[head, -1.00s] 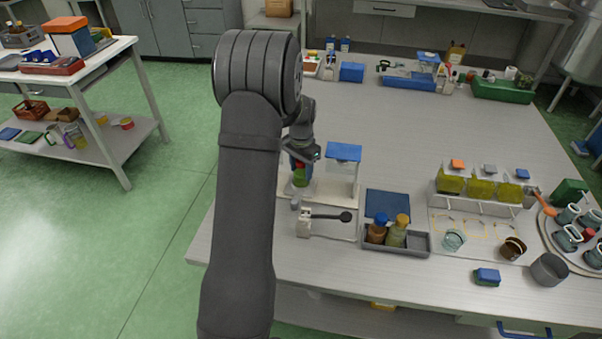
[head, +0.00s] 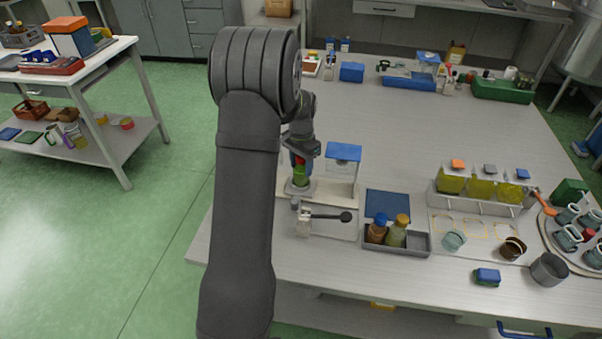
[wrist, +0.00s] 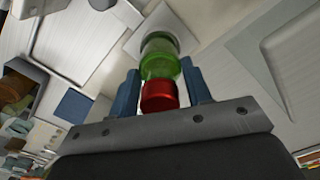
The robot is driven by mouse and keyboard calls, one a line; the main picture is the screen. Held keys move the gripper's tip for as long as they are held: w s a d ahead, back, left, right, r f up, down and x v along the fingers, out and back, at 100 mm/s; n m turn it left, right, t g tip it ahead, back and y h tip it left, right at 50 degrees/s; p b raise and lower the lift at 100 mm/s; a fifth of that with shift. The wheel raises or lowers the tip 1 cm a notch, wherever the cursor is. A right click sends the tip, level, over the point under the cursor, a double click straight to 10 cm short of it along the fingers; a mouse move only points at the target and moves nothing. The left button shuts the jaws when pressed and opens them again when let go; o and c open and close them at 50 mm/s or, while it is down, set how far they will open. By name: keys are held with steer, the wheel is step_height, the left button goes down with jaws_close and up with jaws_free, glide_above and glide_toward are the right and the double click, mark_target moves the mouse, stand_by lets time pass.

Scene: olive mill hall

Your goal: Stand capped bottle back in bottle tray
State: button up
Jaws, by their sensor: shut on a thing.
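My gripper (wrist: 159,72) is shut on a green bottle with a red cap. In the wrist view the green bottle (wrist: 160,58) is between the two blue fingers, with its red cap (wrist: 159,97) towards the palm. In the head view the bottle (head: 301,176) is upright at the pale capping stand (head: 344,190), above its small square plate. I cannot tell whether its base touches the plate. The grey bottle tray (head: 418,244) is to the right and nearer. It holds a brown bottle with a blue cap (head: 376,231) and a pale green bottle with a yellow cap (head: 397,232).
A dark lever (head: 330,216) lies in front of the stand, and a blue-topped clear box (head: 343,160) stands behind it. A dark blue mat (head: 387,205) lies behind the tray. Glasses and a rack of yellow-green containers (head: 480,190) stand to the right.

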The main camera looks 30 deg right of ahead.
steer(key=shift+r, duration=2.55)
steer(key=shift+a, duration=0.1)
